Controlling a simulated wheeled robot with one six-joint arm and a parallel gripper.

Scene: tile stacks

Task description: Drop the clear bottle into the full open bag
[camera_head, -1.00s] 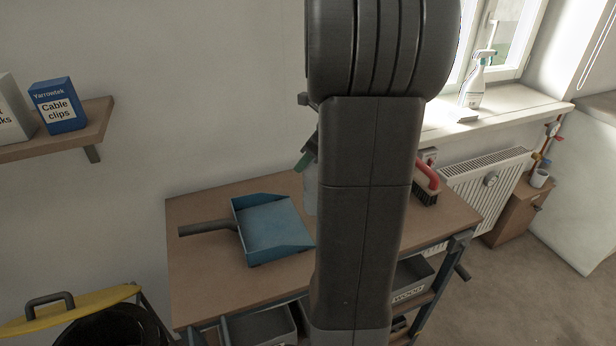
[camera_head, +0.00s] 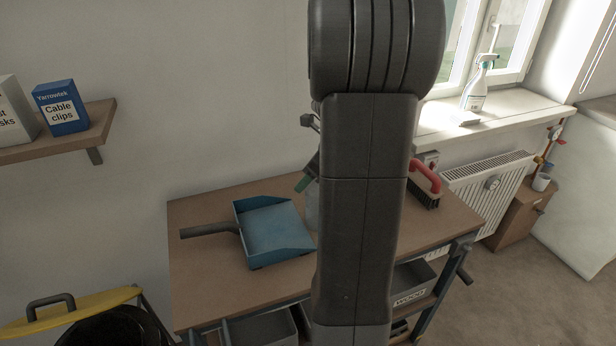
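A pale, see-through shape, seemingly the clear bottle (camera_head: 312,208), stands on the workbench (camera_head: 215,285) just right of the blue dustpan. My arm hides most of it. Part of my gripper (camera_head: 307,178), with a greenish fingertip, shows at the left edge of my arm, just above the bottle. The rest of the gripper is hidden, so its opening and any contact with the bottle cannot be told. A black bag-like opening (camera_head: 112,330) under a raised yellow lid (camera_head: 75,308) is at the lower left, cut by the frame; its contents do not show.
The blue dustpan (camera_head: 272,236) lies mid-bench, and a red-handled brush (camera_head: 425,185) is at the bench's right. Grey bins (camera_head: 262,328) sit below. A wall shelf (camera_head: 85,138) with boxes is at left. The bench's front left is clear.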

